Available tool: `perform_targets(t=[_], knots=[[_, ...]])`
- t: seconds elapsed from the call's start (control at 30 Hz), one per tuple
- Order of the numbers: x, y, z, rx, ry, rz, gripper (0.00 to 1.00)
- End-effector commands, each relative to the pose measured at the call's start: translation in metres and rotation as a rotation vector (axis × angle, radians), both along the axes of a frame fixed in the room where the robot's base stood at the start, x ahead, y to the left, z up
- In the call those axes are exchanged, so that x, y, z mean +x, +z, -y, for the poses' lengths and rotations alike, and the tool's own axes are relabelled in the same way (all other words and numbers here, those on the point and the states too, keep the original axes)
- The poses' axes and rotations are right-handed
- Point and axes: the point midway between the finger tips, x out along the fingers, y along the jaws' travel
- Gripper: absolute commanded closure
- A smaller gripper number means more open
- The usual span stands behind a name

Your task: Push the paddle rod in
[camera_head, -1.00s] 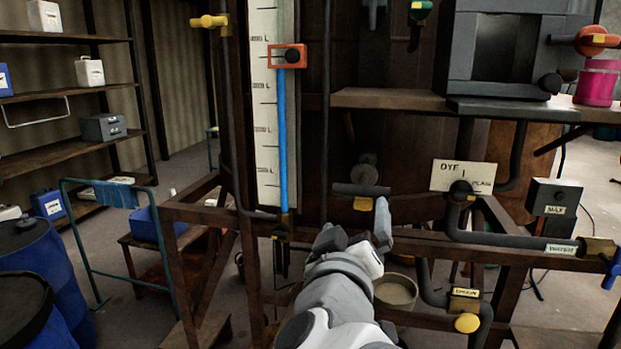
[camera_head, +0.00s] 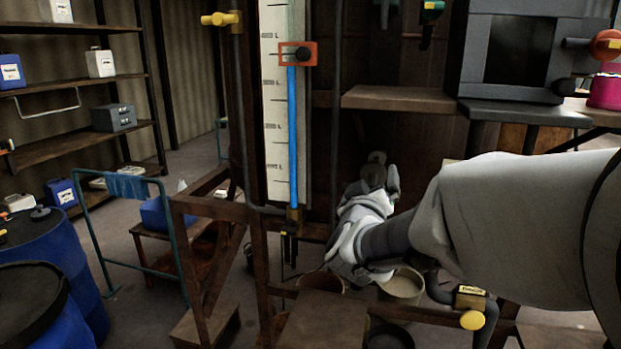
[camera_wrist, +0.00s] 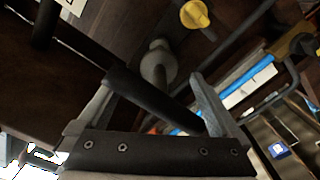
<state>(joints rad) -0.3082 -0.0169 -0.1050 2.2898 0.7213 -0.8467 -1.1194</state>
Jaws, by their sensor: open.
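The paddle rod's dark crossbar handle (camera_wrist: 150,95) lies slantwise across the space between my fingers in the wrist view. Just past it is a round grey fitting (camera_wrist: 157,65) on the brown vat wall, also visible in the head view (camera_head: 375,168). My gripper (camera_head: 374,188) is in front of this fitting, fingers pointing at the vat. In the wrist view my gripper (camera_wrist: 150,108) is open, one finger on each side of the bar. I cannot tell whether the fingers touch it. The gripper and arm hide the handle in the head view.
A level gauge with a blue column (camera_head: 292,135) stands left of my gripper. A wooden shelf (camera_head: 400,98) juts out above it. A bucket (camera_head: 402,285) and a yellow-knobbed drain valve (camera_head: 472,320) are below. Blue drums (camera_head: 60,255) stand at the left.

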Motion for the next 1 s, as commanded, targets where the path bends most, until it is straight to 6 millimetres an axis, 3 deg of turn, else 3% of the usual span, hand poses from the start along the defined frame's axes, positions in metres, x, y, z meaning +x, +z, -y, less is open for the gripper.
perform_targets(t=[0.2, 0.5, 1.0], knots=[[0.016, 0.000, 0.005, -0.001, -0.001, -0.001, 0.00], [0.017, 0.000, 0.006, 0.000, 0.000, 0.000, 0.00], [0.017, 0.000, 0.006, 0.002, 0.000, 0.001, 0.90]])
